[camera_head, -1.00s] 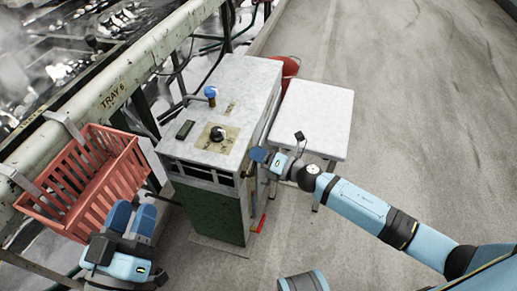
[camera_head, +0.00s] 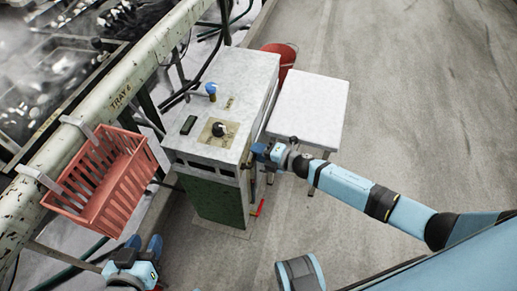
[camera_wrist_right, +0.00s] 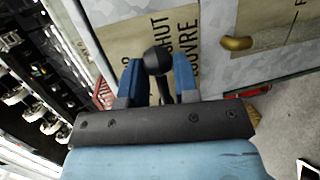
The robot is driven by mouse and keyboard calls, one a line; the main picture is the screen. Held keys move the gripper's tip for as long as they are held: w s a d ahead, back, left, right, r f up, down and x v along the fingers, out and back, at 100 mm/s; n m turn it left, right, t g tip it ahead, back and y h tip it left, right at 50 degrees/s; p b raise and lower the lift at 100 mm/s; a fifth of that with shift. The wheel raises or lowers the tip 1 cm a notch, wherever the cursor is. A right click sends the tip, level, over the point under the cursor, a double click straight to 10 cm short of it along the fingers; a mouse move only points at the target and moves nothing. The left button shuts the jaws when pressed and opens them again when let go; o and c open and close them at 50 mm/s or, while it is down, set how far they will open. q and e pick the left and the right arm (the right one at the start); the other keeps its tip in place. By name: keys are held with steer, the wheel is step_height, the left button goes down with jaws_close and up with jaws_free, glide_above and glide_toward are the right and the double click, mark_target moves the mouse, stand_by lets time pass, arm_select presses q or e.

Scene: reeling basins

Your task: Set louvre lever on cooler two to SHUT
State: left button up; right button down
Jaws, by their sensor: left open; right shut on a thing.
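The cooler (camera_head: 238,78) is a grey-topped cabinet with a green lower front and a louvred slot under its top. My right gripper (camera_head: 259,152) is at the cabinet's right side. In the right wrist view, its blue fingers are shut on the black ball end of the louvre lever (camera_wrist_right: 157,60). Behind the ball is a tan plate (camera_wrist_right: 128,42) reading SHUT and LOUVRE; the rest of its lettering is hidden. My left gripper (camera_head: 143,246) is open and empty at the lower left, apart from the cooler.
A red basket (camera_head: 120,188) hangs on the TRAY 6 rail (camera_head: 118,98) to the left. A white stool (camera_head: 308,105) stands right of the cooler, with a red bucket (camera_head: 283,58) behind. A brass knob (camera_wrist_right: 237,43) is near the lever. Floor at right is clear.

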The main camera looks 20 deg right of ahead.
steer(key=shift+f, duration=0.1)
steer(key=c, duration=0.9)
jaws_free()
steer(key=p+v, duration=0.2)
steer(key=v, duration=1.1)
steer(key=shift+s+d, duration=0.25)
steer(key=shift+d, duration=0.05)
